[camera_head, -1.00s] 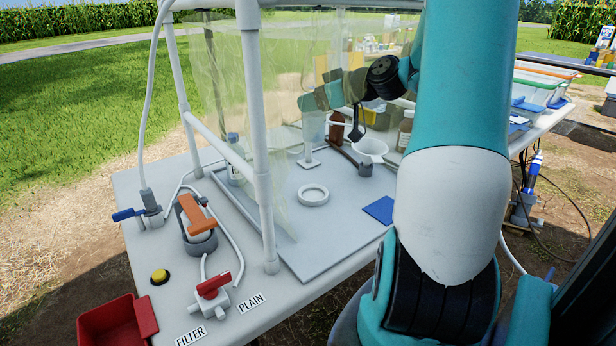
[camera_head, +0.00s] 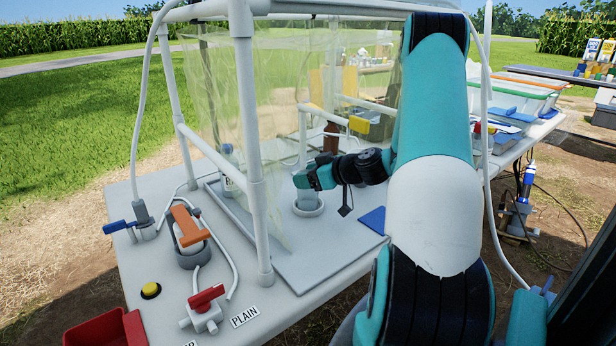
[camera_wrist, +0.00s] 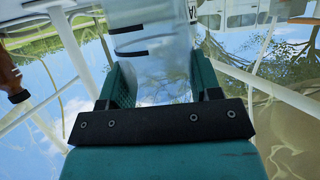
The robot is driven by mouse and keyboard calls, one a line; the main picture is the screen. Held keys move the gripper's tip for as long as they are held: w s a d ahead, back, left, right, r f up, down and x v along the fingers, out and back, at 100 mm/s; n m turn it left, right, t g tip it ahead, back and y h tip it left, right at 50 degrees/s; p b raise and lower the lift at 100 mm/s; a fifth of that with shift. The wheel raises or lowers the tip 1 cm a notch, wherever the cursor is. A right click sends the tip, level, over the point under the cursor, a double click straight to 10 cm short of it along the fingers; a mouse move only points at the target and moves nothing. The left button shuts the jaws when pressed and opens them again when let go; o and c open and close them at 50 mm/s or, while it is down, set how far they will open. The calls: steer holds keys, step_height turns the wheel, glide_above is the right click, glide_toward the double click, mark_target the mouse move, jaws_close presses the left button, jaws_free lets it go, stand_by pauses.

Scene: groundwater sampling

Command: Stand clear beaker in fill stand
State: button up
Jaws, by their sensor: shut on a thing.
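My gripper (camera_head: 312,178) is shut on the clear beaker (camera_head: 306,197), inside the film-walled frame. In the wrist view the beaker (camera_wrist: 146,42) is see-through with dark marks, and sits between the teal fingers of my gripper (camera_wrist: 160,82). The fill stand, a white ring (camera_head: 309,211), lies on the grey mat. The beaker's lower end is upright at the ring and appears inside it. I cannot tell whether its base rests on the bottom. My gripper hides the beaker's upper part in the head view.
White frame posts (camera_head: 252,150) and hanging clear film (camera_head: 272,120) stand left of my gripper. A blue-capped bottle (camera_head: 228,165) is behind the film. A blue pad (camera_head: 373,219) lies right of the ring. A brown bottle (camera_head: 332,138) stands behind. The mat's front is clear.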

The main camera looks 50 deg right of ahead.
steer(key=shift+f, duration=0.1)
steer(key=o, duration=1.2)
steer(key=shift+s+d+r, duration=0.1)
steer(key=shift+s+r, duration=0.1)
steer(key=shift+r, duration=0.05)
steer(key=v, duration=1.1)
steer(key=shift+s+b, duration=0.25)
steer(key=shift+b, duration=0.05)
